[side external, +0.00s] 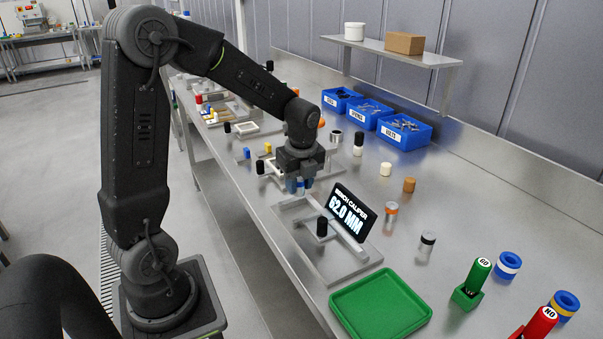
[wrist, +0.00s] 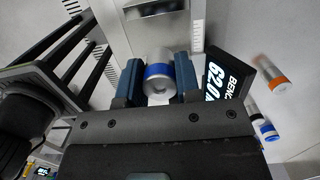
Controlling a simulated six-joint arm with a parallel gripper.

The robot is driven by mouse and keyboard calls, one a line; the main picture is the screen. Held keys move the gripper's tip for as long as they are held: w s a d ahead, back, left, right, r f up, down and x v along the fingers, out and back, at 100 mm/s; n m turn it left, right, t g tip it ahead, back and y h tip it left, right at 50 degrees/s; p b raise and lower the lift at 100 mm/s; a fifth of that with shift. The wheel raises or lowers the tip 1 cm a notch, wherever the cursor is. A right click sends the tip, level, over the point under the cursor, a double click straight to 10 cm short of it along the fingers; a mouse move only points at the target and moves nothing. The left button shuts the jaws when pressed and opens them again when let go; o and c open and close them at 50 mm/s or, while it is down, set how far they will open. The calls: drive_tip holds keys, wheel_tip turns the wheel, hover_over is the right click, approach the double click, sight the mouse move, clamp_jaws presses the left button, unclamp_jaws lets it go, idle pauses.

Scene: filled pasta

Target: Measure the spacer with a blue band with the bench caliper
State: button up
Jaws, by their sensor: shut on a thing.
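My gripper (side external: 300,184) is shut on a silver spacer with a blue band (wrist: 158,72); in the wrist view the spacer sits between the two blue-grey fingers (wrist: 158,82), its round end facing the camera. In the side view the fingers hide most of it. The gripper is over the far end of the bench caliper (side external: 341,272), a grey plate with a rail and a black knob (side external: 322,227). Its display (side external: 349,215) reads 62.0 MM and also shows in the wrist view (wrist: 226,78). I cannot tell whether the spacer touches the caliper.
An orange-banded spacer (side external: 391,210) and a black-banded one (side external: 427,241) stand right of the display. A green tray (side external: 425,312) lies in front. Blue bins (side external: 404,132) are behind.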

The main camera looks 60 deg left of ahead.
sight(298, 214)
drive_tip(key=shift+f, duration=2.65)
drive_tip(key=shift+f, duration=0.55)
drive_tip(key=o, duration=1)
wheel_tip(298, 214, up, 14)
drive_tip(key=d+f, duration=0.1)
drive_tip(key=d, duration=0.1)
drive_tip(key=s+d+r+n+t, duration=0.1)
drive_tip(key=s+d+n+t, duration=0.1)
drive_tip(key=s+d+n, duration=0.2)
drive_tip(key=s+d+r+n+t+h, duration=0.1)
drive_tip(key=s+d+n, duration=0.3)
drive_tip(key=n, duration=0.4)
drive_tip(key=s+d+r+n+t, duration=0.2)
drive_tip(key=s+d+n, duration=0.3)
drive_tip(key=s+n, duration=0.1)
drive_tip(key=shift+d+r+t, duration=0.1)
drive_tip(key=shift+r+t, duration=0.15)
drive_tip(key=shift+t, duration=0.05)
